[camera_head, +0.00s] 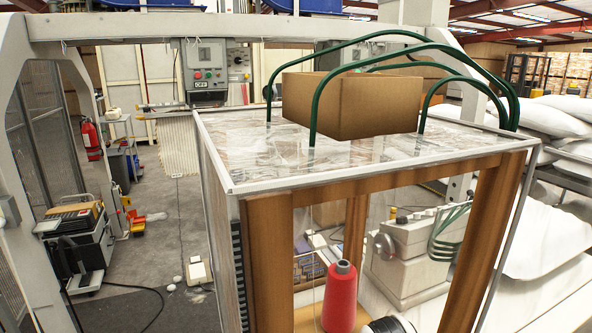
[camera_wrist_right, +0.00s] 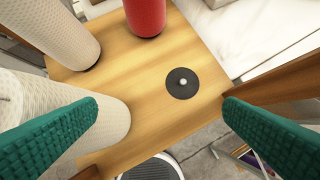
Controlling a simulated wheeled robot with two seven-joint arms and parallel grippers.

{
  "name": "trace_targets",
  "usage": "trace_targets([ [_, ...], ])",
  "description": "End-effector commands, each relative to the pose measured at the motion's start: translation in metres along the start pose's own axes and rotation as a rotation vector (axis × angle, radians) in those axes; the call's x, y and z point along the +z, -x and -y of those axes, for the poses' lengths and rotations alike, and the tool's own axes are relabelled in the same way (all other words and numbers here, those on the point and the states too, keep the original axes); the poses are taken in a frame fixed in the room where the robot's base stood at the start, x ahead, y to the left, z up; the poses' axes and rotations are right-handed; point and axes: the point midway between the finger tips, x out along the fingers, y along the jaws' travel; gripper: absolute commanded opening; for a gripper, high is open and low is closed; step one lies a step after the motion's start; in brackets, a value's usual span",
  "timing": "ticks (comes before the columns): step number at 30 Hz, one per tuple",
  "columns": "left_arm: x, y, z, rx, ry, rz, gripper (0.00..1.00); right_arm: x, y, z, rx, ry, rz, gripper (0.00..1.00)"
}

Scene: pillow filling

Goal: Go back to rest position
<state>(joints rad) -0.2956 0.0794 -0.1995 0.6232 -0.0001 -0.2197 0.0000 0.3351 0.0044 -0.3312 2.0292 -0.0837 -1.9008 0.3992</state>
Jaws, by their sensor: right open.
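My right gripper (camera_wrist_right: 160,107) shows in the right wrist view as two green textured fingers, wide apart with nothing between them. Below it is a wooden board (camera_wrist_right: 150,62) with a dark round disc with a pale centre (camera_wrist_right: 182,83) on it. A red spool (camera_wrist_right: 145,15) stands at the top of that view. White textured spools (camera_wrist_right: 45,30) stand at the left, one partly behind the left finger. My left gripper is in neither view, and the head view shows neither gripper.
A wooden-framed stand (camera_head: 270,262) with a clear top (camera_head: 240,150) fills the middle of the head view. A cardboard box (camera_head: 350,103) and green hoops (camera_head: 315,110) are on top. Inside is a red spool (camera_head: 340,297). White sacks (camera_head: 540,118) lie right; grey floor (camera_head: 165,225) is partly clear left.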

Motion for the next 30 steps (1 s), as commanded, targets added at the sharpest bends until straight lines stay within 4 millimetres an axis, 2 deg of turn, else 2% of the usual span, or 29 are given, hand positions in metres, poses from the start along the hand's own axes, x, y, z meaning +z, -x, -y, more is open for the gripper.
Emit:
trace_targets([
  [5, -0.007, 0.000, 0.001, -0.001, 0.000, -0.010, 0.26, -0.068, -0.021, 0.024, 0.025, 0.048, -0.057, 0.91],
  [6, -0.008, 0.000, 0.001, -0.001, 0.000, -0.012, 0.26, -0.087, -0.025, 0.030, 0.032, 0.065, -0.070, 0.91],
  [9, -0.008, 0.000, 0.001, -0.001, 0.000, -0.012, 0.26, -0.132, -0.027, 0.047, 0.046, 0.105, -0.098, 0.91],
  [12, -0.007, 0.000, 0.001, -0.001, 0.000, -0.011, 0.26, -0.168, -0.024, 0.061, 0.053, 0.143, -0.117, 0.91],
  [18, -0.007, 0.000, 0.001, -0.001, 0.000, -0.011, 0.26, -0.215, -0.013, 0.081, 0.059, 0.201, -0.144, 0.91],
  [26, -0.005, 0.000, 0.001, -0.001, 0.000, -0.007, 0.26, -0.258, 0.006, 0.099, 0.062, 0.263, -0.170, 0.91],
  [27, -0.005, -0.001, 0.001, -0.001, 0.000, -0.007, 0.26, -0.263, 0.004, 0.100, 0.062, 0.271, -0.175, 0.91],
  [30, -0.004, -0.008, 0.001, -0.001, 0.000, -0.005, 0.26, -0.270, -0.029, 0.098, 0.063, 0.270, -0.183, 0.91],
])
